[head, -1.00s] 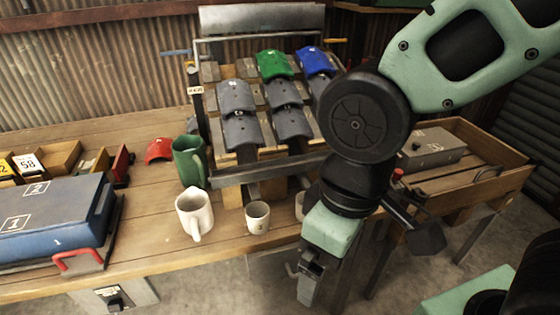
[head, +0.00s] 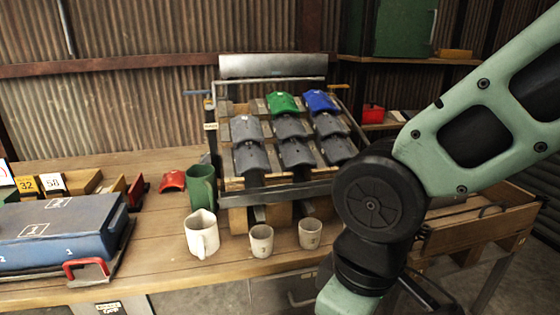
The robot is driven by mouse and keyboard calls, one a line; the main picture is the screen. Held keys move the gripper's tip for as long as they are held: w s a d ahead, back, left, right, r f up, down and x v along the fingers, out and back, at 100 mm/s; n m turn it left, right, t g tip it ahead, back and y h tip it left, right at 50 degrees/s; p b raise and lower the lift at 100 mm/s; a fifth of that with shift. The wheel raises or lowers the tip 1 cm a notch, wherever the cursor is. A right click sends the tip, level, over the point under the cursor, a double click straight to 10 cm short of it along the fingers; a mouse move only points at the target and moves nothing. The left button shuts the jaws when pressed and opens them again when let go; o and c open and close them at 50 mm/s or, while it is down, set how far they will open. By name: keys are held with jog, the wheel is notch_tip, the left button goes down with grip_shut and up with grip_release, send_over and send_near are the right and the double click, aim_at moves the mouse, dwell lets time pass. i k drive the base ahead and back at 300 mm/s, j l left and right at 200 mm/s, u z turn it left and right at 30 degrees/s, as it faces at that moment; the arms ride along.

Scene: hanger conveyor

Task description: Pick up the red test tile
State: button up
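The red test tile (head: 172,181) is a small curved red piece lying on the wooden bench, left of the green mug (head: 202,188) and behind the white mug. Nothing touches it that I can see. My arm enters from the right, well to the right of the tile and in front of the tile rack. My gripper is out of the picture, below the bottom edge.
A sloped rack (head: 290,187) holds grey, green and blue tiles. A white mug (head: 201,233) and two small cups (head: 261,241), (head: 310,233) stand along the bench front. A blue case (head: 60,232) with a red handle lies at left. Some bench between case and mugs is clear.

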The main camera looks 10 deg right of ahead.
aim_at(174, 177)
jog(key=i+j+u, duration=0.45)
jog(key=i+j, duration=0.25)
jog(key=i+j+u, duration=0.4)
jog(key=i+j, duration=0.25)
jog(key=i, duration=0.15)
